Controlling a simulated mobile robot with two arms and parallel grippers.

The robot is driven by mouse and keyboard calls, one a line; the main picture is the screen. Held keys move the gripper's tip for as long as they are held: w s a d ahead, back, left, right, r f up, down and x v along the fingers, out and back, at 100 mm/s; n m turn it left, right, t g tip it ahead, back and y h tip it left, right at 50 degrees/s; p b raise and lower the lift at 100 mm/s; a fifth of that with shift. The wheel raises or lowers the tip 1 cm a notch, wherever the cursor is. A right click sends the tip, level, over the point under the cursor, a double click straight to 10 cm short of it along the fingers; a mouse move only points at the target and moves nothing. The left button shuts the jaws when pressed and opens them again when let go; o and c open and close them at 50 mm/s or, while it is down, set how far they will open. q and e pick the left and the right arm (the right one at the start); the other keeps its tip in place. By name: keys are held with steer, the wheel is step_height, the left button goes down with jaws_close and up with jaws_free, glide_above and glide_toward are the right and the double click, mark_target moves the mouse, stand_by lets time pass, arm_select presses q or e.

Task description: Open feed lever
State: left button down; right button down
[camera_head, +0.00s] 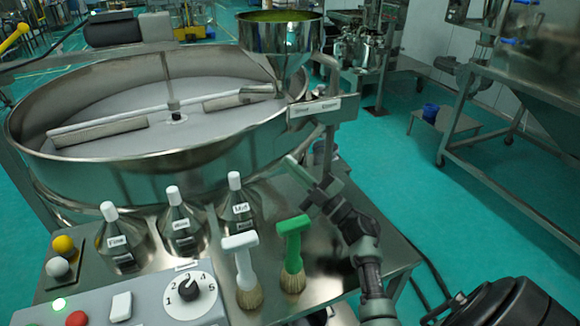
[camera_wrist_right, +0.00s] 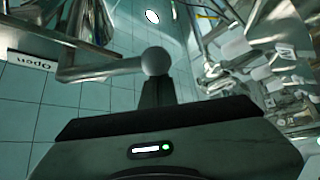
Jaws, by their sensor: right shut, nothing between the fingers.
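The feed lever (camera_wrist_right: 105,70) shows in the wrist view as a metal rod that ends in a round grey ball knob (camera_wrist_right: 155,61). An upside-down "Open" label (camera_wrist_right: 33,61) is near its left end. My right gripper (camera_wrist_right: 156,93) is shut and empty, with its fingers at the knob. I cannot tell whether they touch it. In the head view the right gripper (camera_head: 320,182) is below the hopper's label plate (camera_head: 318,107). The lever is hard to make out there. My left gripper is not in view.
The metal hopper (camera_head: 281,45) stands above the rim of the round sieve (camera_head: 215,150). Green (camera_head: 292,250) and white (camera_head: 243,265) brushes stand left of my right arm. Several white-capped bottles and a control panel (camera_head: 150,300) are at lower left.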

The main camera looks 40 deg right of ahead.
stand_by(0.3)
steer(key=s+d+n+g+h+p, duration=0.2)
steer(key=s+d+n+g+p, duration=0.2)
steer(key=d+n+g, duration=0.5)
steer(key=shift+d+f+n, duration=0.45)
steer(key=shift+d+n, duration=1.55)
steer(key=shift+d, duration=1.9)
